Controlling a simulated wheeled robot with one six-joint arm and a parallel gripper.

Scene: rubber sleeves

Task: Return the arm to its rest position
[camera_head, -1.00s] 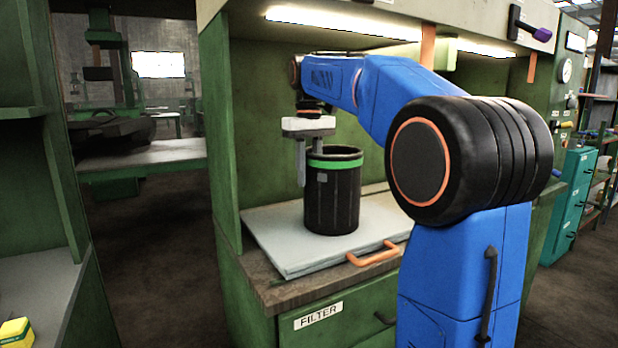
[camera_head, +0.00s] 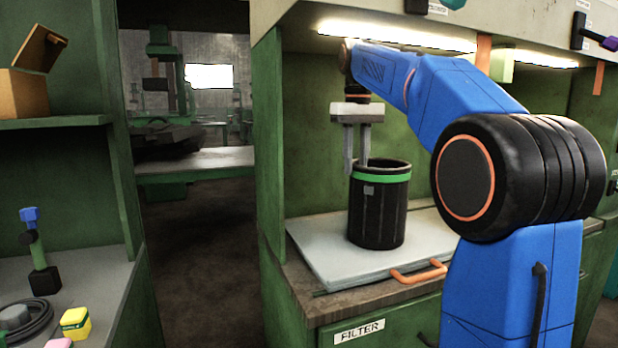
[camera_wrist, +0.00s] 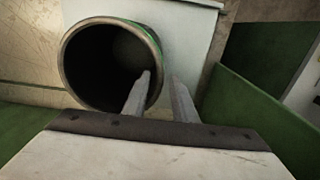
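My gripper (camera_head: 356,160) hangs at the left rim of a black ribbed canister (camera_head: 380,215) with a green band. Its two grey fingers point down and stand apart, with a gap between them. In the head view one finger tip shows just left of the canister, below rim level. In the wrist view my gripper (camera_wrist: 160,85) has one finger over the mouth of the canister (camera_wrist: 75,62) and the other outside its rim. I cannot tell whether either finger touches it. The canister stands upright, its inside dark. My blue arm reaches in from the right.
The canister stands on a pale board (camera_head: 320,262) with an orange handle (camera_head: 418,273), on a green cabinet labelled FILTER. A green side wall (camera_head: 268,150) rises left of it, and a lit overhead panel is above. A left bench holds a yellow box (camera_head: 76,322) and cable.

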